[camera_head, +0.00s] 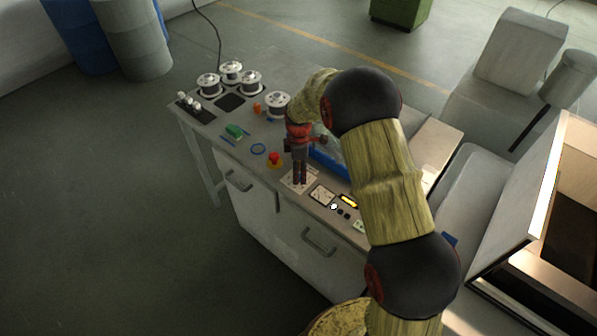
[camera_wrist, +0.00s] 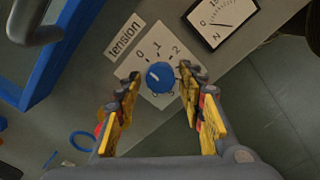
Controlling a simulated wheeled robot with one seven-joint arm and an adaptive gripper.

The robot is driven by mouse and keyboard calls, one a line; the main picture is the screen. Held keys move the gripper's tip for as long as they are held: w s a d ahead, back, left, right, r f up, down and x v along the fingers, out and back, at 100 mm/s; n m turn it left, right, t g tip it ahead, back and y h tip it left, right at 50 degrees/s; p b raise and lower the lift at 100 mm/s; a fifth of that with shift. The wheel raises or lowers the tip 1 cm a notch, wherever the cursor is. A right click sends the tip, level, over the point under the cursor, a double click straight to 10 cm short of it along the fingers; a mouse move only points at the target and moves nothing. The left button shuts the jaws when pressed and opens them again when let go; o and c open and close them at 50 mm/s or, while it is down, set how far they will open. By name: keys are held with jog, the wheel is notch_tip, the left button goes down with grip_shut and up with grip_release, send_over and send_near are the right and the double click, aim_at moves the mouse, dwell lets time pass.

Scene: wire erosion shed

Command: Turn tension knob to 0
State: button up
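In the wrist view the blue tension knob (camera_wrist: 160,77) sits on a white scale plate (camera_wrist: 147,60) marked 0, 1 and 2, next to a "tension" label (camera_wrist: 124,38). A pale mark on the knob lies at its upper left, roughly on the side of the 0; its exact reading is hard to tell. My gripper (camera_wrist: 160,73) is open, one yellow finger on each side of the knob, with a gap showing at both sides. In the head view my gripper (camera_head: 299,182) points down over the plate near the bench's front edge and hides the knob.
A needle gauge (camera_wrist: 221,19) lies beside the plate. The bench (camera_head: 215,128) also carries a red button (camera_head: 274,158), a blue ring (camera_head: 258,149), a green item (camera_head: 234,131) and several wire spools (camera_head: 250,83). A blue-framed part (camera_head: 328,163) stands close behind my gripper.

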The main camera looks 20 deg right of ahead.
jog(key=shift+o, duration=0.6)
notch_tip(320, 180, up, 12)
dwell(0.7)
